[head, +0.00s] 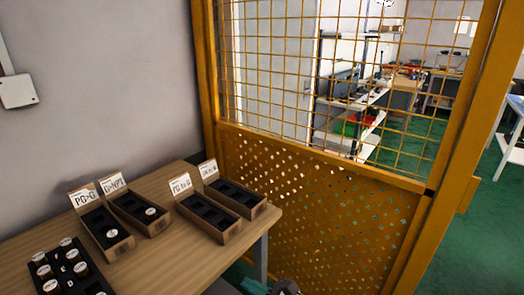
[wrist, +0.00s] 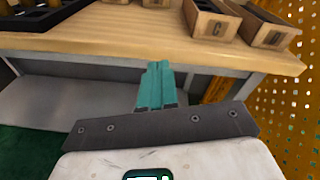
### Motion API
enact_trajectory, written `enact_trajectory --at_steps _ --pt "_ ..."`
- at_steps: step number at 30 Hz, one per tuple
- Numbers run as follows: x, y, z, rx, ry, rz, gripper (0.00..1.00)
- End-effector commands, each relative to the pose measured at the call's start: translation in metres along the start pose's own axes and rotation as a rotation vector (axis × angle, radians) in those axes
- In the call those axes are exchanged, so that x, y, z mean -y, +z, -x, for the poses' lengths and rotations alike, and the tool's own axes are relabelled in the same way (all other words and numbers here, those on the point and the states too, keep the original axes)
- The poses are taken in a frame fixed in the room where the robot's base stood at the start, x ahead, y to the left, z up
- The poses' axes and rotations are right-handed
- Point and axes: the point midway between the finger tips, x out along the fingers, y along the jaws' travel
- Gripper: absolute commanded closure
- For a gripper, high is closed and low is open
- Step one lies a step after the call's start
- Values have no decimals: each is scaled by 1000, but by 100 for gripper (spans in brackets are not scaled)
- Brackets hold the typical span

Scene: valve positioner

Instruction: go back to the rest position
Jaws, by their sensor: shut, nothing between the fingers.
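My gripper (wrist: 155,88) shows in the wrist view with its two teal fingers together, shut and empty. It is in front of the wooden table (wrist: 100,40), apart from the boxes on it. In the head view only a small teal part of my gripper (head: 255,287) shows at the bottom edge, beside the table's right end. The table (head: 165,255) bears several labelled wooden boxes, among them one marked "PG>G" (head: 122,247) and one marked "PG to G" (head: 232,236).
A black tray (head: 50,287) with several round white-topped parts stands at the table's front left. A yellow mesh fence (head: 300,200) rises close behind and right of the table. A grey wall (head: 100,100) is at the left. Shelves (head: 350,120) stand beyond the fence.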

Motion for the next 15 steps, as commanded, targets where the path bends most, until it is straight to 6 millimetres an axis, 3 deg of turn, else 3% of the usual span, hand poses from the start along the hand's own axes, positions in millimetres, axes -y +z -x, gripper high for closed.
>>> enact_trajectory --at_steps 8,11,15 --pt "-20 -44 54 -179 103 383 100" --pt "-30 -65 86 -270 179 571 100" --pt "-51 -100 152 -429 366 900 100"
